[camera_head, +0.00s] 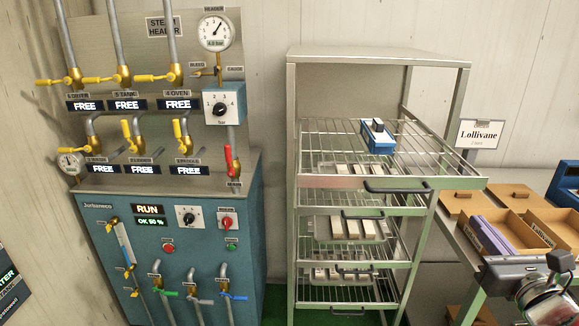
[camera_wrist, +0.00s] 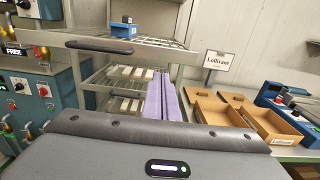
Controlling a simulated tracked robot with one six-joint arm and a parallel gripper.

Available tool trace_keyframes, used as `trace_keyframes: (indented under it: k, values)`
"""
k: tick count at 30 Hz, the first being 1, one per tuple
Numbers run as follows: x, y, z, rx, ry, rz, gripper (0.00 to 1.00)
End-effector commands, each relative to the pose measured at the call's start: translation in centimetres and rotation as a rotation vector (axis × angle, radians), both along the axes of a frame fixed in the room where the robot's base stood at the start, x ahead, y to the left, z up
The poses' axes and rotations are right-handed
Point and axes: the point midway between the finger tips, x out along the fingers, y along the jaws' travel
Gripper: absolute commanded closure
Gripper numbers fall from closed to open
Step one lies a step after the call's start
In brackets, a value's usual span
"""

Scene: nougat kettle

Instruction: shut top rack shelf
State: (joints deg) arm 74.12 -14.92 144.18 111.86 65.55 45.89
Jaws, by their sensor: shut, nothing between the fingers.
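The rack (camera_head: 380,57) stands in the middle of the head view. Its top wire shelf (camera_head: 445,165) is slid out toward the front, past the rack's posts. Its dark bar handle (camera_head: 398,188) is on the front edge; in the wrist view the handle (camera_wrist: 100,46) lies left of and above my fingers. A small blue box (camera_head: 377,140) sits on the top shelf. My gripper (camera_head: 476,220) is at the right of the head view, apart from the shelf; its purple fingers are together and empty, and show in the wrist view (camera_wrist: 161,76).
Lower wire shelves (camera_head: 345,229) hold pale blocks. A table at right bears open wooden boxes (camera_head: 545,223) and a blue device (camera_head: 565,183); a "Lollivane" sign (camera_head: 482,133) stands behind. The blue steam-header cabinet (camera_head: 180,265) with valves is left of the rack.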

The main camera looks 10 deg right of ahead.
Motion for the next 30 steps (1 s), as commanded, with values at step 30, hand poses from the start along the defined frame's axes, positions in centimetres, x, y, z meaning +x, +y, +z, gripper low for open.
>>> trace_keyframes:
  k: [30]
  values:
    - [10.6, -2.9, -0.1, 0.001, 0.001, 0.003, 1.0]
